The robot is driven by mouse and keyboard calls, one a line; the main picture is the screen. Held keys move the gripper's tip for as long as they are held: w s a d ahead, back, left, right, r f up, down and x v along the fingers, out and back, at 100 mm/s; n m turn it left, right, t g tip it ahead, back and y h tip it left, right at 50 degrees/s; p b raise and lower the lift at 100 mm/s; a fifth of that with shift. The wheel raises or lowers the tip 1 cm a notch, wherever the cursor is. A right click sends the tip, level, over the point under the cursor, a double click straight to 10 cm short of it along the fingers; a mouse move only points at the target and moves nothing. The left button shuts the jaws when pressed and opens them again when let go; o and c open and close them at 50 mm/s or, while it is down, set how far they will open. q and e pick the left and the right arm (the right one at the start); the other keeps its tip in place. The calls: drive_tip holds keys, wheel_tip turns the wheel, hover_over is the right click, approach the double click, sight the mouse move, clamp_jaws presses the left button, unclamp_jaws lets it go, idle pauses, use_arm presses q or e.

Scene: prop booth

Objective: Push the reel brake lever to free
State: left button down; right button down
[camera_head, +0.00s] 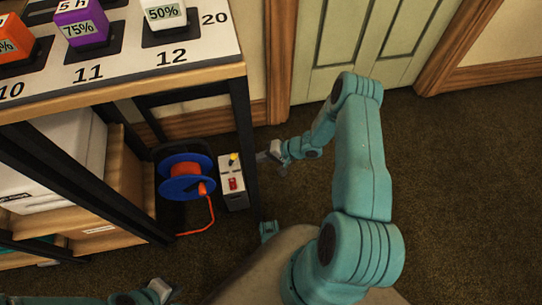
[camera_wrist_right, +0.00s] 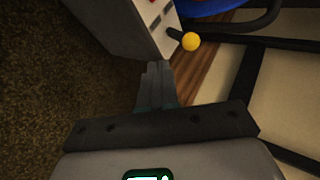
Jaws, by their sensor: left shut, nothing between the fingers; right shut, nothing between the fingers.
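The cable reel (camera_head: 175,187) has blue flanges and an orange cable, low beside the shelf. A grey control box (camera_head: 236,199) stands to its right, with a red switch and the brake lever (camera_head: 233,158), which has a yellow knob. In the right wrist view the lever's yellow knob (camera_wrist_right: 190,41) sits on a short dark stem from the box (camera_wrist_right: 125,25). My right gripper (camera_head: 266,155) is shut and empty, just right of the lever; its fingers (camera_wrist_right: 158,68) point towards the box, apart from the knob. My left gripper (camera_head: 165,289) is shut and empty at the lower left.
A shelf (camera_head: 185,76) with numbered places and coloured cubes is at the upper left. Its black post (camera_head: 243,140) stands between the box and my right gripper's side. Open carpet (camera_head: 450,190) lies to the right, with a green door (camera_head: 385,40) behind.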

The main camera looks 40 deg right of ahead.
drive_tip(key=w+a, duration=0.2)
drive_tip(key=w, duration=0.1)
drive_tip(key=w+a+b, duration=0.1)
drive_tip(key=shift+w+a+f, duration=0.25)
drive_tip(key=shift+w+f, duration=0.05)
drive_tip(key=shift+w+a+r+h+p, duration=0.1)
drive_tip(key=shift+a+r+h+p, duration=0.1)
drive_tip(key=shift+h+p, duration=0.1)
